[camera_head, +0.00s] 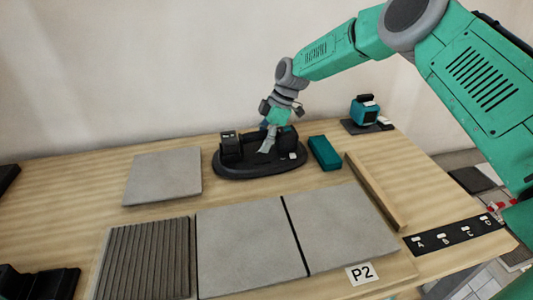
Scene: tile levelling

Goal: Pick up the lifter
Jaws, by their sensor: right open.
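The lifter (231,148) appears to be the black device with upright blocks on a dark oval base (240,170), towards the back middle of the table. My right gripper (268,138) reaches down from the upper right to the middle of this device, between its black blocks. The gripper is open. Its fingers overlap the device in the picture, and I cannot tell whether they touch it. The middle part of the device is partly hidden by the gripper. My left gripper is not in view.
A teal block (324,153) lies just right of the oval base. A grey tile (163,176) lies to its left. Two grey tiles (250,245) and a ridged panel (147,260) lie in front. A wooden strip (375,192) and a teal device (364,111) are at right.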

